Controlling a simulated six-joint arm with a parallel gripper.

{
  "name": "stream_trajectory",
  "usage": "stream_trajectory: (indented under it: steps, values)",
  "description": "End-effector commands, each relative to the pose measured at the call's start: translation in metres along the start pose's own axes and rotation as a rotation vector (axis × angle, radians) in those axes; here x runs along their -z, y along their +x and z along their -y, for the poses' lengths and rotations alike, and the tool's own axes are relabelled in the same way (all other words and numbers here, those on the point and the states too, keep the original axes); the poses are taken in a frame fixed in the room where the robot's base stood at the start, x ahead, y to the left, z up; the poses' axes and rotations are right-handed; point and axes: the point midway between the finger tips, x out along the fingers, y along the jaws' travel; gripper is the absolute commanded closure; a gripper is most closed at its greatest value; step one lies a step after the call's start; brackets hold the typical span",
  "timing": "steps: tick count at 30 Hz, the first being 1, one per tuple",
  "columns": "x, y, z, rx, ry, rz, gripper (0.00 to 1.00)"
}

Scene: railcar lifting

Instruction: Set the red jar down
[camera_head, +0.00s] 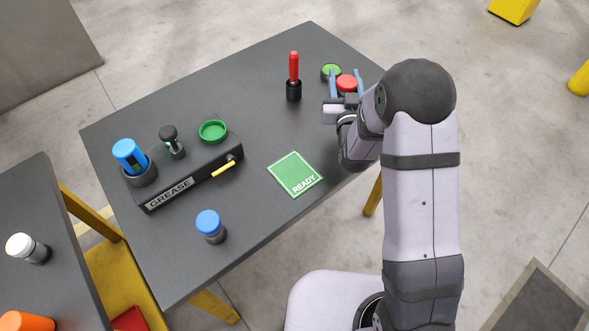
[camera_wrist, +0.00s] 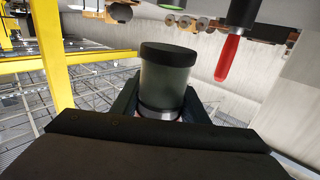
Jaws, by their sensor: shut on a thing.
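The red jar (camera_head: 347,83) shows its red lid in the head view, near the far right corner of the dark table (camera_head: 262,82). My gripper (camera_head: 346,82) is shut on it, with a blue finger on each side. The wrist view appears upside down. There the jar (camera_wrist: 168,80) shows a grey-green body and black base, with the dark fingers around its lid end. Its base looks free of any surface there; its exact height is unclear. A green mat marked READY (camera_head: 295,174) lies bare at the table's front right edge.
A green-lidded jar (camera_head: 329,70) is close beside my gripper. A red-handled tool (camera_head: 294,70) stands upright to its left. Another blue-lidded jar (camera_head: 209,224) stands in front.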

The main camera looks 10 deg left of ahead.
Motion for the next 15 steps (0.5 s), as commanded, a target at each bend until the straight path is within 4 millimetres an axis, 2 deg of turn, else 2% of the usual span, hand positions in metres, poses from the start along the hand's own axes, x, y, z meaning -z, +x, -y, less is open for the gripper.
stream_trajectory:
  steps: [2, 6, 8, 10, 15]
  values:
    - [-0.01, -0.013, -0.004, 0.043, 0.0, 0.005, 0.86]
    - [-0.023, -0.039, 0.013, 0.167, 0.002, 0.004, 0.86]
    - [-0.028, -0.052, 0.028, 0.236, 0.003, 0.004, 0.86]
    - [-0.033, -0.07, 0.051, 0.33, 0.003, 0.004, 0.86]
    - [-0.03, -0.119, 0.105, 0.562, 0.002, -0.001, 0.86]
